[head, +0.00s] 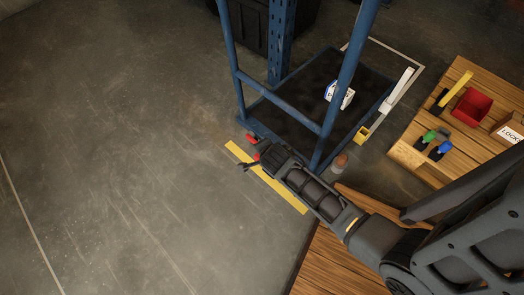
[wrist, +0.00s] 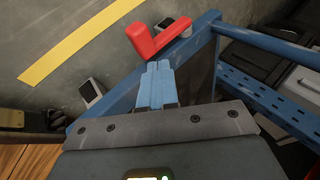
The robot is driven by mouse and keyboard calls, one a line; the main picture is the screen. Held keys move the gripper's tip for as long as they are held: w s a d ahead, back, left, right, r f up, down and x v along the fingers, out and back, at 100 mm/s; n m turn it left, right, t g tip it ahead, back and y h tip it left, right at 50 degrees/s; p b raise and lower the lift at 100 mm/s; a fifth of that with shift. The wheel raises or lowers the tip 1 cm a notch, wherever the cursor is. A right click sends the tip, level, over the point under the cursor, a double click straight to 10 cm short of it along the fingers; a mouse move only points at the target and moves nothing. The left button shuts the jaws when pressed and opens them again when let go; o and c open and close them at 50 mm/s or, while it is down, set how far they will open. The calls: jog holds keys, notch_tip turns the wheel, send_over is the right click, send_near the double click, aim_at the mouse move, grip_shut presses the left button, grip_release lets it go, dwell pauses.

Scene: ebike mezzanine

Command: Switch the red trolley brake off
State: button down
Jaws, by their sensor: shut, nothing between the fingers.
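The red brake lever (wrist: 158,40) is bent, with one short raised arm and one longer arm. It sits at the corner of the blue trolley frame (wrist: 205,45) in the wrist view. In the head view red shows at the trolley's near left corner (head: 252,138), partly hidden by my arm. My gripper (wrist: 158,68) has its light blue fingers together and empty. The fingertips are just below the lever in the wrist view; I cannot tell whether they touch it. In the head view the blue trolley (head: 305,113) has a dark deck with a white bottle (head: 339,94) on it.
A yellow floor stripe (head: 285,193) runs under my arm beside the trolley. An orange-brown object (head: 341,162) is near the trolley's corner. The floor at left is clear.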

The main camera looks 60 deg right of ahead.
jog(key=p+v, duration=0.2)
jog(key=v, duration=0.5)
jog(key=shift+s, duration=0.2)
jog(key=shift+a, duration=0.15)
jog(key=s+a+r+n+t+y, duration=0.2)
jog(key=s+a+r+n+t, duration=0.1)
jog(key=s+a+r+n, duration=0.45)
jog(key=s+a+r+n+t+y, duration=0.25)
jog(key=s+a+r+n, duration=0.3)
jog(key=r+n, duration=0.35)
jog(key=s+a+r+n+t+p, duration=0.1)
jog(key=s+r+n+t+p, duration=0.1)
jog(key=r+p, duration=0.8)
jog(key=s+a+r+n+t+y+p, duration=0.1)
jog(key=r+n+p, duration=0.4)
jog(key=r, duration=2.3)
jog(key=s+t+p, duration=0.1)
jog(key=p, duration=0.5)
jog(key=shift+a+r+p, duration=0.15)
jog(key=shift+r+p, duration=0.15)
jog(key=shift+r, duration=0.1)
